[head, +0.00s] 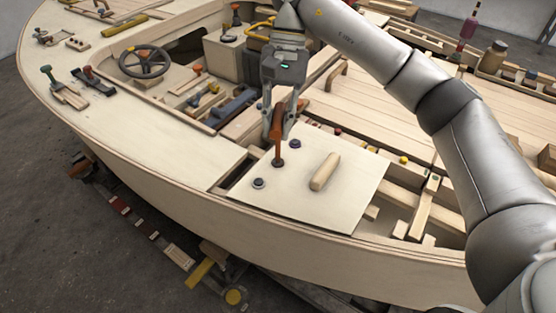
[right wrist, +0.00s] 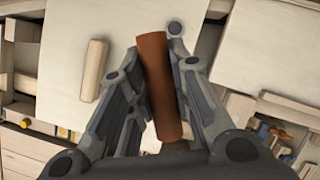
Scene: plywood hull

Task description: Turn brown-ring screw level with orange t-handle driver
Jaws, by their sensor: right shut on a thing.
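The orange t-handle driver (head: 278,148) stands roughly upright over the pale hatch panel (head: 345,205), its handle also showing between my fingers in the right wrist view (right wrist: 160,80). My right gripper (head: 278,128) is shut on the driver's handle. The driver's lower end meets a dark screw head with a brownish rim (head: 278,163) on the panel; I cannot tell how far the screw stands proud. Two other dark screws, a front one (head: 258,183) and a back one (head: 295,143), sit in the same panel. My left gripper is not in view.
A pale wooden block (head: 325,172) lies on the panel right of the driver. An open framed bay (head: 400,200) with loose wood pieces is to the right. A steering wheel (head: 144,61) and small tools lie on the deck at left. The hull edge runs along the front.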

